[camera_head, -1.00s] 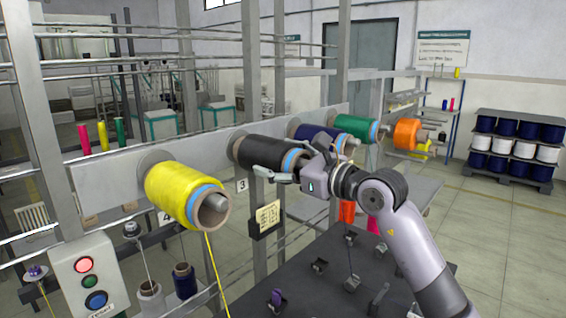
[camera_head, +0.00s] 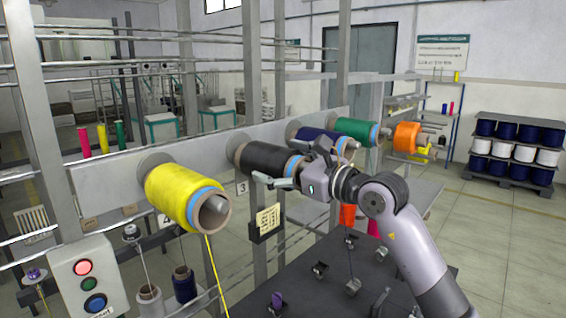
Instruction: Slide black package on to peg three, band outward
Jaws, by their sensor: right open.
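The black package (camera_head: 262,158) sits on the peg beside the label "3" (camera_head: 242,188). Its blue band (camera_head: 292,165) is at the outer end, facing away from the grey rail. My right gripper (camera_head: 283,176) is open, just off the package's outer end. One finger shows below and in front of the band, and the gripper body hides part of that end. I cannot tell whether a finger still touches the package. My left gripper is not in view.
A yellow package (camera_head: 184,197) hangs on the nearer peg. Navy (camera_head: 322,139), green (camera_head: 353,130) and orange (camera_head: 405,135) packages hang farther along the rail (camera_head: 212,150). A dark table (camera_head: 320,292) with small holders lies below my arm. A button box (camera_head: 88,275) stands at lower left.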

